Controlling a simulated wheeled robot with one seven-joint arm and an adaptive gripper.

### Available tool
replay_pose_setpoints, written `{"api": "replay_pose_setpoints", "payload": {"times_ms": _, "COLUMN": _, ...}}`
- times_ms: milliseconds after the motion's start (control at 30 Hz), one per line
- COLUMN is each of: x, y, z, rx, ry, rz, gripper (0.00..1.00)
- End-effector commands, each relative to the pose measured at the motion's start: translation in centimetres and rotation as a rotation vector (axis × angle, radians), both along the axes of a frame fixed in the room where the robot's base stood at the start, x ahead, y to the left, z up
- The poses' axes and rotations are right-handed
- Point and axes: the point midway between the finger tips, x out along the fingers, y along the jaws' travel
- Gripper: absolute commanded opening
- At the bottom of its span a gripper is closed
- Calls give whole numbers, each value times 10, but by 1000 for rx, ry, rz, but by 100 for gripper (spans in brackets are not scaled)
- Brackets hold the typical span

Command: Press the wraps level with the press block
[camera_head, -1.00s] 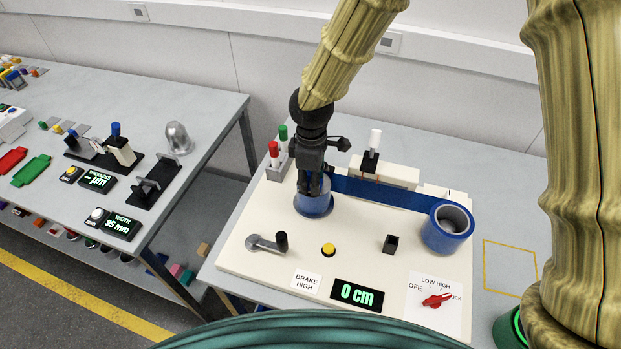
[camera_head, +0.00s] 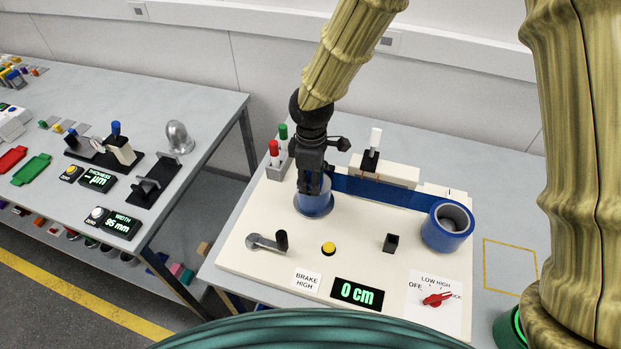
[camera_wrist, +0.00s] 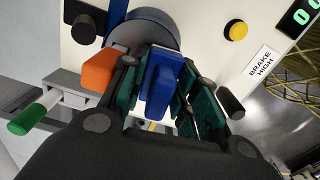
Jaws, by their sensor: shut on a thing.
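My gripper (camera_head: 313,190) reaches down over the left spool (camera_head: 314,207) on the cream board. In the wrist view, its green-padded fingers (camera_wrist: 165,95) are closed around a blue block (camera_wrist: 158,84); I cannot tell for sure whether this is the press block. The spool's round flange (camera_wrist: 150,38) shows just beyond the block. I cannot tell if block and spool touch. A wide blue strip (camera_head: 385,192) runs from the spool to the blue roll (camera_head: 447,226) at the right. The fingers hide most of the wraps.
Around the spool stand a crank handle (camera_head: 281,240), a yellow button (camera_head: 328,249), a black post (camera_head: 390,243) and pens (camera_head: 274,152) in a grey holder. A display (camera_head: 357,293) reads 0 cm. An orange piece (camera_wrist: 98,70) lies close beside the fingers.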

Motion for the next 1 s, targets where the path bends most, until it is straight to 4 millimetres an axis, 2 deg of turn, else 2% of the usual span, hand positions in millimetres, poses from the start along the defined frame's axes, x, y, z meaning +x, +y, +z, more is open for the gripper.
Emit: {"api": "replay_pose_setpoints", "payload": {"times_ms": 1000, "x": 0, "y": 0, "z": -6, "rx": 0, "ry": 0, "rz": 0, "gripper": 11}}
